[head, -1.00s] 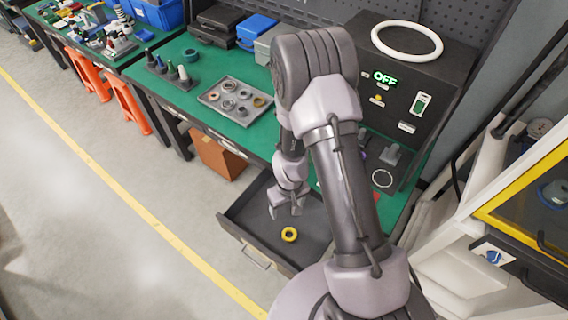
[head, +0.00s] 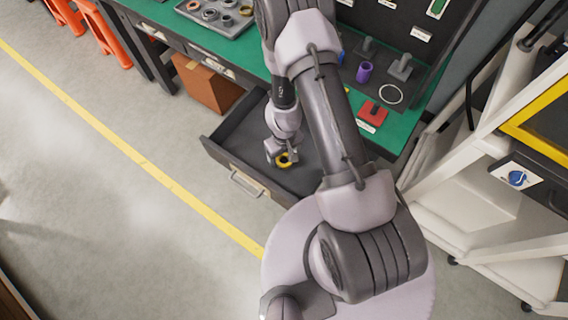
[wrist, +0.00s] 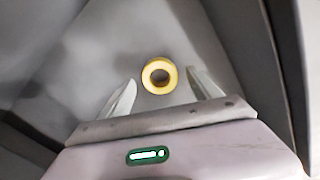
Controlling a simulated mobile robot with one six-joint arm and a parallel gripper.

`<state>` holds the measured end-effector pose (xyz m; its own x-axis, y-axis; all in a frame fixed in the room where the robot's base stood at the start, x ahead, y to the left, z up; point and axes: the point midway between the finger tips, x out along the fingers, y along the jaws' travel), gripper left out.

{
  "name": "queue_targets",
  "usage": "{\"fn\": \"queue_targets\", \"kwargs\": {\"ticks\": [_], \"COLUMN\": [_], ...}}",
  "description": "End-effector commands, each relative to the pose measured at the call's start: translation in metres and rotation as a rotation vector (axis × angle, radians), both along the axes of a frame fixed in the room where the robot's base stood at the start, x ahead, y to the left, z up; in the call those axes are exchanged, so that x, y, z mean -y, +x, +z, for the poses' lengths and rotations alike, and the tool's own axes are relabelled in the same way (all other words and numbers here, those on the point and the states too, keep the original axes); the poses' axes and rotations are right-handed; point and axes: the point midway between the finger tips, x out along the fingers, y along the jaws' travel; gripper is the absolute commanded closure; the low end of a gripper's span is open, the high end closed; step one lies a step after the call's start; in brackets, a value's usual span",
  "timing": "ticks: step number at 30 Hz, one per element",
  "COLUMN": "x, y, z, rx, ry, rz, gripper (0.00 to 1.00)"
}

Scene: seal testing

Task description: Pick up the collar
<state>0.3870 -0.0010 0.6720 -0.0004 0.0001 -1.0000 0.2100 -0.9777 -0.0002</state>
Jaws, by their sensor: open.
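The collar is a yellow ring (head: 284,160) lying on the floor of the open drawer (head: 231,163). In the wrist view the collar (wrist: 160,75) shows its round dark hole and lies just ahead of the fingertips, between their lines. My gripper (head: 281,156) is low inside the drawer, over the collar, and hides part of it in the head view. In the wrist view my gripper (wrist: 160,88) has its two fingers apart, with nothing held between them. I cannot tell how high the fingertips are above the drawer floor.
The drawer walls (wrist: 274,80) rise close around my gripper. A cardboard box (head: 207,84) stands under the bench.

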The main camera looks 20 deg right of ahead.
Motion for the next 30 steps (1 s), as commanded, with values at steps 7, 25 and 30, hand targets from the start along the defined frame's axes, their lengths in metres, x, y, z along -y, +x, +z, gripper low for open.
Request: {"fn": "queue_targets", "kwargs": {"ticks": [7,25,30], "x": [0.000,0.000,0.000], "y": [0.000,0.000,0.000], "z": [-0.011,-0.011,0.000], "rx": [0.000,0.000,0.000], "ry": [0.000,0.000,0.000], "rz": [0.000,0.000,0.000], "gripper": [0.27,1.00,1.00]}}
